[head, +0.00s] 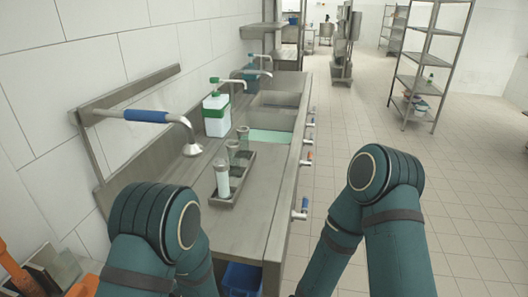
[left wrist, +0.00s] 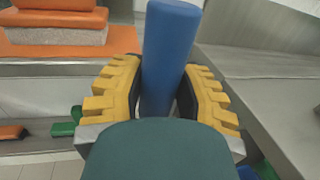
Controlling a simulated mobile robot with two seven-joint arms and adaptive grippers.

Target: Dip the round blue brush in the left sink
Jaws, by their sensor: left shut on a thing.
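In the left wrist view my left gripper (left wrist: 160,92) has its yellow fingers shut on a blue cylinder, which I take as the round blue brush (left wrist: 170,45). It stands upright between the fingers; its lower part and any bristles are hidden. In the head view both grippers are out of sight and only my bent arms show. A sink basin with pale green liquid (head: 270,137) lies midway along the steel counter (head: 240,222). Another basin (head: 277,99) lies beyond it. I cannot tell from the picture which is the left one.
A white bottle with green trim (head: 216,115) stands by the wall. A blue bin (head: 241,279) sits below.

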